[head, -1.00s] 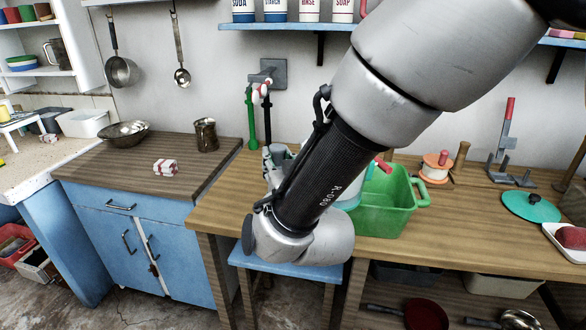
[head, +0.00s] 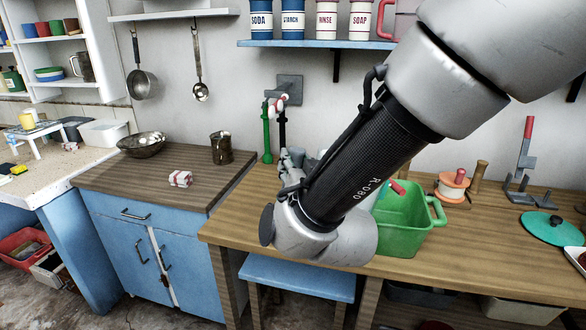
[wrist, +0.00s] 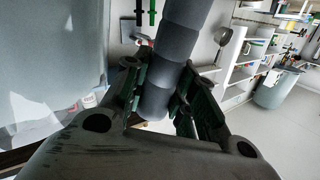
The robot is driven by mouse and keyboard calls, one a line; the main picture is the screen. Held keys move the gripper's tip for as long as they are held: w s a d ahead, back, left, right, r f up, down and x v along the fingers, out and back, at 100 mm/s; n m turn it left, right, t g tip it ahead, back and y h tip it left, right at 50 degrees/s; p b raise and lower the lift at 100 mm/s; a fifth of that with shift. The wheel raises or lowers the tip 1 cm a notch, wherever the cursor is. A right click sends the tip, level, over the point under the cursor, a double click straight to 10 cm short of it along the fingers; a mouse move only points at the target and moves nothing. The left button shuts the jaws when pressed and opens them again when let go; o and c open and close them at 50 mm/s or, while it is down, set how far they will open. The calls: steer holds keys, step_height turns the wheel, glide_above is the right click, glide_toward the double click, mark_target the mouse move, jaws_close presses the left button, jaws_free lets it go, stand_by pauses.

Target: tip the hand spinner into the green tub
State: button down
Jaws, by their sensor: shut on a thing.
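My gripper (wrist: 165,85) is shut on a grey ridged cylindrical grip (wrist: 170,50) in the wrist view, apparently the hand spinner's handle. A large pale translucent wall, probably the spinner's body (wrist: 48,60), fills the left of that view. In the head view my arm hides most of the spinner; a small red knob (head: 397,187), perhaps its crank, shows at the green tub's left side. The green tub (head: 402,242) stands upright on the wooden bench, its left part behind my arm. I cannot tell whether the spinner is over the tub or beside it, nor its tilt.
An orange-and-white spool (head: 452,187) and a teal lid (head: 553,228) are right of the tub. A metal mug (head: 222,148) and red-striped bundle (head: 180,179) sit on the left cabinet. A blue stool (head: 300,278) stands below.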

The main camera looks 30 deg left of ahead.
steer(key=shift+w+d+r+m, duration=0.15)
steer(key=shift+r+m, duration=0.2)
steer(key=shift+r, duration=0.25)
steer(key=shift+w+d+r+m, duration=0.15)
steer(key=shift+r+m, duration=0.2)
steer(key=shift+r, duration=0.25)
steer(key=shift+a, duration=0.1)
steer(key=shift+w+d+r+m+g, duration=0.1)
steer(key=shift+w+d+r+m, duration=0.15)
steer(key=shift+r+m, duration=0.15)
steer(key=shift+w+d+r+m+g, duration=0.1)
steer(key=shift+w+r+m, duration=0.15)
steer(key=shift+r, duration=0.25)
steer(key=shift+w+d+r+m+g, duration=0.1)
steer(key=shift+w+d+r+m, duration=0.1)
steer(key=shift+r+m, duration=0.2)
steer(key=shift+r, duration=0.1)
steer(key=shift+w+d+r+m, duration=0.75)
steer(key=shift+w+r+m, duration=0.1)
steer(key=shift+w+r, duration=0.15)
